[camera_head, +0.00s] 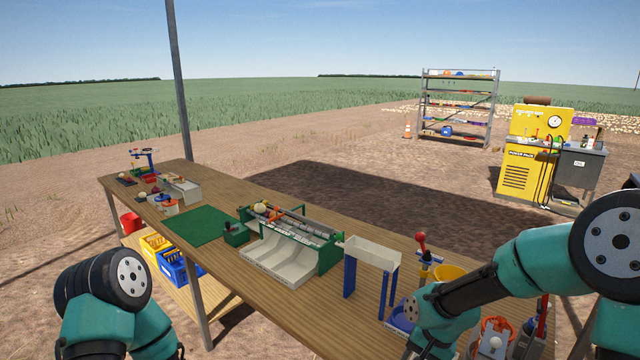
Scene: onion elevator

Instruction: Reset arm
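My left arm (105,305) is folded at the lower left corner, and its gripper is out of the picture. My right arm (520,265) reaches in from the right edge and bends down at its wrist (440,310) over the front right part of the wooden table (330,325). The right gripper's fingers do not show; the wrist runs down toward the bottom edge. On the table stands a green-framed onion elevator (300,235) with a light tray (280,262) at its front and a few small round items at its top left.
A green mat (200,226) lies left of the elevator. A white trough on blue legs (372,254) stands to its right. A red-knobbed lever (422,243) and a yellow container (447,274) are close to my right arm. Crates (178,268) sit on the lower shelf.

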